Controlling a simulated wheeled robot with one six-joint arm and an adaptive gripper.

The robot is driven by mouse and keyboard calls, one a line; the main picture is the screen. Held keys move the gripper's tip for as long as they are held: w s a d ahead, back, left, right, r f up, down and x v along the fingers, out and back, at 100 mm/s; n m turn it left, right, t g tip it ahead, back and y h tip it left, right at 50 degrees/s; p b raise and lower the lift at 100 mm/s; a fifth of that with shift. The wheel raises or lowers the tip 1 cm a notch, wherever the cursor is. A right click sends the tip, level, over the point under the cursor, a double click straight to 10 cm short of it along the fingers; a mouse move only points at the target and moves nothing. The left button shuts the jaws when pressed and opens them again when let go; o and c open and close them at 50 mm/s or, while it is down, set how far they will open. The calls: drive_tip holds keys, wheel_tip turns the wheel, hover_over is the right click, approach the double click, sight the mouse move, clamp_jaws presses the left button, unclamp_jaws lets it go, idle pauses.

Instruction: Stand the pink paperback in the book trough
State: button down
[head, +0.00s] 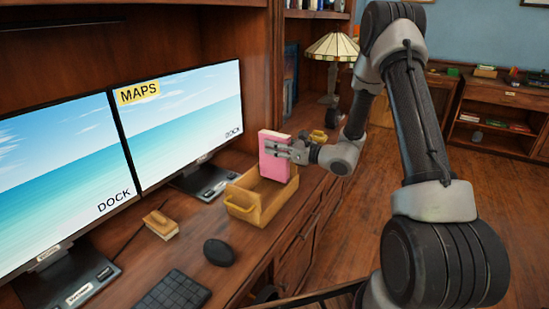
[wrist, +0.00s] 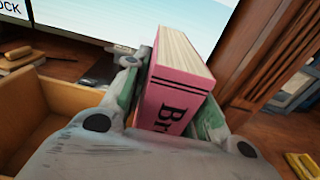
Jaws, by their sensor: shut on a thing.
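The pink paperback (head: 275,157) is upright at the book trough, a yellow-brown wooden box (head: 242,208) with a handle on its front, standing on the desk. The book's lower end is at or just inside the trough's back part; I cannot tell whether it touches the floor of it. My gripper (head: 300,150) reaches in from the right and is shut on the book. In the wrist view the book (wrist: 172,105) stands between my two fingers (wrist: 165,110), its spine lettering partly hidden. The trough's wall (wrist: 62,92) shows at the left, and its inside there looks empty.
Two monitors (head: 180,125) stand behind and left of the trough. A lamp (head: 332,50) and a small yellow object (head: 318,136) are behind my gripper.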

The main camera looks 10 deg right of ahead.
drive_tip(key=shift+f, duration=2.15)
drive_tip(key=c, duration=1.2)
unclamp_jaws()
drive_tip(key=shift+o, duration=0.2)
drive_tip(key=shift+d, duration=0.1)
